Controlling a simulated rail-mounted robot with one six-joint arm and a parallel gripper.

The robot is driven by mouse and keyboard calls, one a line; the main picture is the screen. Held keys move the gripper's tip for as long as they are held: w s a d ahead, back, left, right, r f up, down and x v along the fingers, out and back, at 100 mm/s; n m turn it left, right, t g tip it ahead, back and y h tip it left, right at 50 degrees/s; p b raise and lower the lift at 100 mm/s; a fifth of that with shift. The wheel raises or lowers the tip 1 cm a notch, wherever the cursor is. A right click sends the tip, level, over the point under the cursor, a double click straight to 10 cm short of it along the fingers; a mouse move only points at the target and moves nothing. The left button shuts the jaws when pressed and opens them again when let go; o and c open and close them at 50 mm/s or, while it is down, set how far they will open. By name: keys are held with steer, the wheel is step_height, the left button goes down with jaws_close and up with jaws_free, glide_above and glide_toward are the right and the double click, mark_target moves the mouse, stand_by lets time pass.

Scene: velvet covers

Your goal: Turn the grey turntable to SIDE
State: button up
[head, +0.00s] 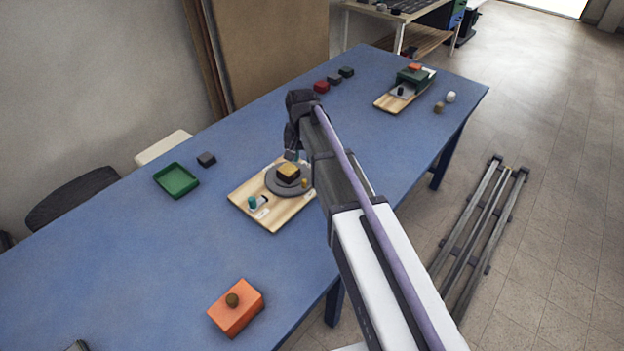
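The grey turntable (282,189) is a round disc on a light wooden board (276,219) near the middle of the blue table. A yellowish block with dark parts (289,173) sits on the disc. A small gold knob (304,183) shows at the disc's right side. A teal peg (252,202) and a small white plate stand at the board's front left; any lettering is too small to read. My gripper (291,156) points down just above and behind the block. Its fingers are small and dark, and their opening is unclear. My arm hides the board's right edge.
An orange box (236,308) with a brown knob is in front. Several small blocks and a second wooden board (383,103) are farther back. Blue table between them is clear.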

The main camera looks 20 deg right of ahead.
mark_target(304, 180)
step_height(304, 180, down, 10)
steer(key=b, duration=0.9)
steer(key=shift+f+b, duration=0.2)
steer(key=shift+b, duration=0.1)
steer(key=shift+r, duration=0.1)
steer(key=shift+c, duration=0.3)
jaws_close()
